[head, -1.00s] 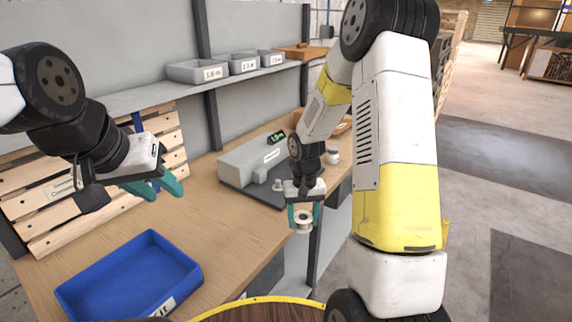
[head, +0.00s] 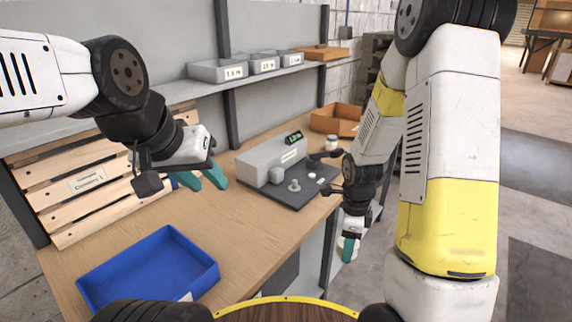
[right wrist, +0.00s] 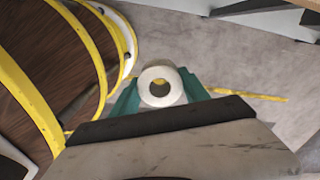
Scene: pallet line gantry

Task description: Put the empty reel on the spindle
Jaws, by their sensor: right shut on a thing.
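The white empty reel (head: 341,252) is held in my right gripper (head: 348,246), beyond the front edge of the bench and below its top. In the right wrist view the reel (right wrist: 146,93) sits between the teal fingers (right wrist: 160,88), its round hole facing the camera. A short grey spindle-like peg (head: 294,186) stands on the dark base plate (head: 290,198) of the grey machine (head: 271,163) on the bench. The right gripper is in front of and below this plate. My left gripper (head: 202,180) is open and empty above the bench, left of the machine.
A blue bin (head: 150,268) lies on the bench at front left, near a slatted wooden rack (head: 90,190). Grey labelled bins (head: 217,71) stand on the shelf. Bench between blue bin and machine is clear.

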